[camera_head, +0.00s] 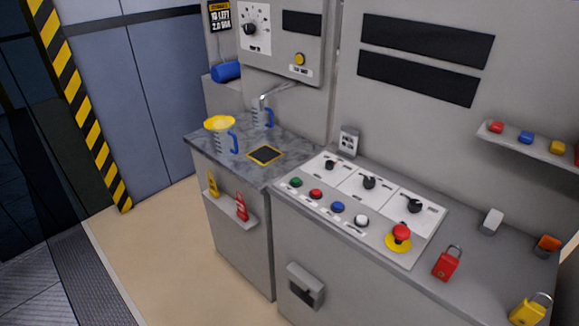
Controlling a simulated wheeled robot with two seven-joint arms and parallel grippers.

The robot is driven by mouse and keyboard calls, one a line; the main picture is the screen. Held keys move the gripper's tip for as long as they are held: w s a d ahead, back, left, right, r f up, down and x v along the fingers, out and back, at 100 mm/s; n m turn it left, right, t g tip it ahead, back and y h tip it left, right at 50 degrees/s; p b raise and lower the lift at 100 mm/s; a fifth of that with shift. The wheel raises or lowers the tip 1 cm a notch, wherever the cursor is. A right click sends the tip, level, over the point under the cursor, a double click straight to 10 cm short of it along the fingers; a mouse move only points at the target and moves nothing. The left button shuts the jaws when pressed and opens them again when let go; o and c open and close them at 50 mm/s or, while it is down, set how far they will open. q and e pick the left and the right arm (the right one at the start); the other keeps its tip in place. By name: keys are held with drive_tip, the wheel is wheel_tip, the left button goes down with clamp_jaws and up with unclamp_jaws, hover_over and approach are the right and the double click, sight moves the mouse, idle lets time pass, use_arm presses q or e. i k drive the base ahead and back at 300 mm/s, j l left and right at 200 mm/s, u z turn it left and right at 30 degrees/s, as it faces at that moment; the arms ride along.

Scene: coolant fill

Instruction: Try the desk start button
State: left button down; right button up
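The desk panel (350,232) is a sloped white and grey console in the middle of the view. A row of buttons runs along its front: a green button (295,182), a red button (316,194), a blue button (337,207) and a white button (361,221). Their labels are too small to read, so I cannot tell by text which is start. A red mushroom button on a yellow base (399,237) sits at the panel's right end. Black rotary knobs (369,182) stand behind the row. Neither of my grippers is in view.
A red padlock (446,264) and a yellow padlock (528,310) lie on the desk at right. Left of the desk, a grey counter (200,137) holds a jug with a yellow funnel (220,125) and another jug (262,115). The floor (165,245) at left is clear.

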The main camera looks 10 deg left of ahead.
sight(296, 181)
drive_tip(key=i+j, duration=0.3)
drive_tip(key=i, duration=0.2)
drive_tip(key=i+j+u, duration=0.1)
drive_tip(key=i+j, duration=0.2)
drive_tip(key=i, duration=0.2)
